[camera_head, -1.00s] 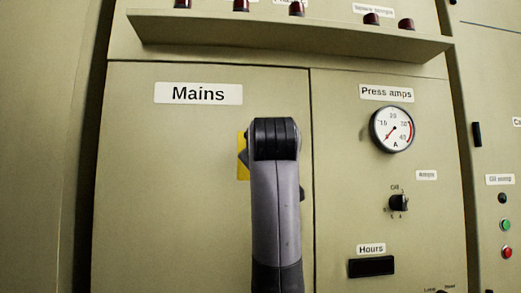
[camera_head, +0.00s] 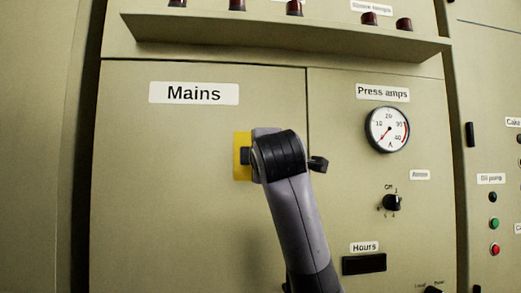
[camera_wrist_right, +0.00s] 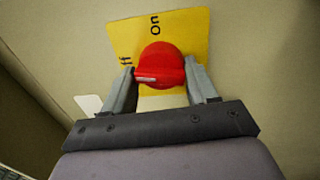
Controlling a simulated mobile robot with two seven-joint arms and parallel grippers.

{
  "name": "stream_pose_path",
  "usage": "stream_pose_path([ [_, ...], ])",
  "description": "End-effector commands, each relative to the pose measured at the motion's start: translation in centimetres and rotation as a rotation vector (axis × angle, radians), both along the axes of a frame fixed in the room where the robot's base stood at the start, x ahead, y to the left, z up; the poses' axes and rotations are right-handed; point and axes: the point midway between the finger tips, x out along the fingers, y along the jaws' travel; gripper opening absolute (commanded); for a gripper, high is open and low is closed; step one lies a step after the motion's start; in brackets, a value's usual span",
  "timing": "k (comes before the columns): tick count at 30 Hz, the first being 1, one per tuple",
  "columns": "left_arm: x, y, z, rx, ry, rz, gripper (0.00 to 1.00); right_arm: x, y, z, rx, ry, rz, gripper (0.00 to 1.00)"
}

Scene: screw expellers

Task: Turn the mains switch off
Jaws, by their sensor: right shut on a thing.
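The mains switch is a red round knob (camera_wrist_right: 159,66) on a yellow plate (camera_wrist_right: 190,32), seen in the right wrist view. The plate reads "On" at the top and a partly covered "ff" at the left. The knob's pale mark points left in that picture, just below the "ff". My right gripper (camera_wrist_right: 161,80) has one finger on each side of the knob and is shut on it. In the head view my right arm hides the knob, and only the plate's left part (camera_head: 240,170) shows beneath the "Mains" label (camera_head: 194,93). My left gripper is not in view.
A ledge (camera_head: 290,37) with several dark red lamps runs above the switch panel. To the right are the press amps gauge (camera_head: 387,130), a small black selector (camera_head: 391,203) and the hours display (camera_head: 364,264). The panel left of the plate is clear.

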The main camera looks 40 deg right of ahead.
Motion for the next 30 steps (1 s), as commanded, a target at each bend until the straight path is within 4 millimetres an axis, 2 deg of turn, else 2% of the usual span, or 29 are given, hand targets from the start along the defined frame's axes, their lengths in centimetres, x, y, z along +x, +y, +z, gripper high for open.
stream_pose_path([
  [12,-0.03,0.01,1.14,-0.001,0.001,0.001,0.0,0.17,0.0,-0.35,-0.148,0.1,0.001,0.03],
  [28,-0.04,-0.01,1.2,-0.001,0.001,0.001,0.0,0.18,0.0,-0.48,-0.167,0.114,0.0,0.03],
  [29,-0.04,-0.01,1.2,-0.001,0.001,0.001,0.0,0.18,0.0,-0.48,-0.167,0.114,0.0,0.68],
  [30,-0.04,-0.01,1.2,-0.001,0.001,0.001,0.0,0.18,0.0,-0.47,-0.167,0.114,0.0,0.8],
])
